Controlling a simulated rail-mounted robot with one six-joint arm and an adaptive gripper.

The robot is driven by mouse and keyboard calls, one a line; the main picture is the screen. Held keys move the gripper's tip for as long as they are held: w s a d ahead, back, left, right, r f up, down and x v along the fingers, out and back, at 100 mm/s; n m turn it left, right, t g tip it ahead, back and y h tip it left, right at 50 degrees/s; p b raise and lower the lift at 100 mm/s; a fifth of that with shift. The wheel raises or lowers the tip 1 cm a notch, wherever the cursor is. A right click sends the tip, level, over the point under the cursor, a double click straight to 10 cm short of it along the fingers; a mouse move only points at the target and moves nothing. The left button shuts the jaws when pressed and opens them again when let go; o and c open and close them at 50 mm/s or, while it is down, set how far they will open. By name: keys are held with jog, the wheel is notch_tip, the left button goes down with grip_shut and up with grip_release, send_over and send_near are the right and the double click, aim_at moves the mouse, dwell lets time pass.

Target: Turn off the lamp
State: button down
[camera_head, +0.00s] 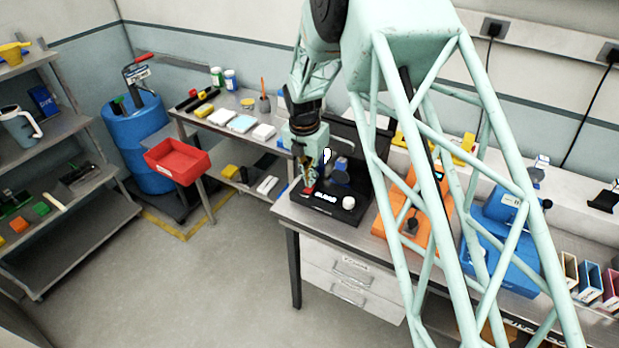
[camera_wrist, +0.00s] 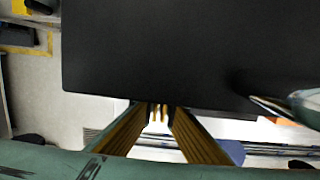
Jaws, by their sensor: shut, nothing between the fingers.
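A black device (camera_head: 330,212) stands at the left end of the workbench, with a lit display on its front and a white knob (camera_head: 348,202) at its right. A small red part (camera_head: 308,190) shows beside the display, right at my gripper. My gripper (camera_head: 309,186) points down over the device's left front; whether it touches the red part I cannot tell. In the wrist view my gripper (camera_wrist: 158,112) has its fingers together and empty, against a broad dark surface (camera_wrist: 160,50). A small white shape (camera_head: 326,154) shows above the device; I cannot tell whether it is the lamp.
An orange device (camera_head: 425,215) and a blue device (camera_head: 500,250) stand to the right, partly behind my arm. A red bin (camera_head: 177,160), a blue drum (camera_head: 133,130) and a side table are at the left. The floor (camera_head: 220,270) in front is clear.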

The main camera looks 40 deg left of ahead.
aim_at(306, 191)
jog(key=shift+w+f, duration=0.25)
jog(key=shift+f, duration=0.3)
jog(key=shift+s+d+f, duration=0.15)
jog(key=shift+s+d, duration=0.05)
jog(key=shift+s, duration=0.15)
jog(key=shift+s+d, duration=0.1)
jog(key=shift+s, duration=0.4)
jog(key=shift+r, duration=0.25)
jog(key=shift+r, duration=0.85)
notch_tip(306, 191, up, 12)
jog(key=s, duration=0.1)
jog(key=shift+s+r+p, duration=0.2)
jog(key=shift+p, duration=0.2)
